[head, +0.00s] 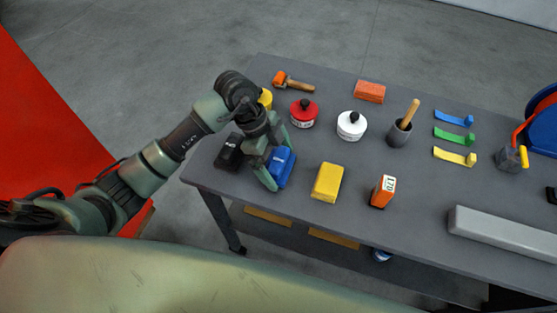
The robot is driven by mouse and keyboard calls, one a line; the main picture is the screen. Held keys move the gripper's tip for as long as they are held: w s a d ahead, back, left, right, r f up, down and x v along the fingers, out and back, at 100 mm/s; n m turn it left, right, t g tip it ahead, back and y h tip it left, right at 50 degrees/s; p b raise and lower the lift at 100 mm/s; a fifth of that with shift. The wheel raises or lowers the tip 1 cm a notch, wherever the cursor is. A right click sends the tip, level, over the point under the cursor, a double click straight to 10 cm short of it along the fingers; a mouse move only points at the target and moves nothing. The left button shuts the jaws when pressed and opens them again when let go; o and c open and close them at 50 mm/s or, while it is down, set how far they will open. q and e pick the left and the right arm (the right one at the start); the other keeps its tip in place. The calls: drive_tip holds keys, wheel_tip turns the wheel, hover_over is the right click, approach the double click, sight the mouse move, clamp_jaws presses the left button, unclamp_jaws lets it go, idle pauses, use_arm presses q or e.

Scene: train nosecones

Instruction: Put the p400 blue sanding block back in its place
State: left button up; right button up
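The blue sanding block (284,168) is on or just above the grey table near its left end, between a black block and a yellow block. My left gripper (273,170) points down at the blue block. One greenish finger runs down along the block's left side, and the gripper body covers part of its far end. The other finger is not clear, so I cannot tell whether the fingers grip the block. I cannot read a grit label on the block. My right gripper is not in view.
The black block (229,153) is close on the left and the yellow block (327,183) on the right. Red (303,114) and white (351,126) lidded pots stand behind. A long grey bar (505,233) lies at the front right.

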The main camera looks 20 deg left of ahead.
use_arm(q)
drive_tip(key=b+v, duration=0.2)
drive_tip(key=v, duration=1)
drive_tip(key=shift+r, duration=0.15)
idle(1.1)
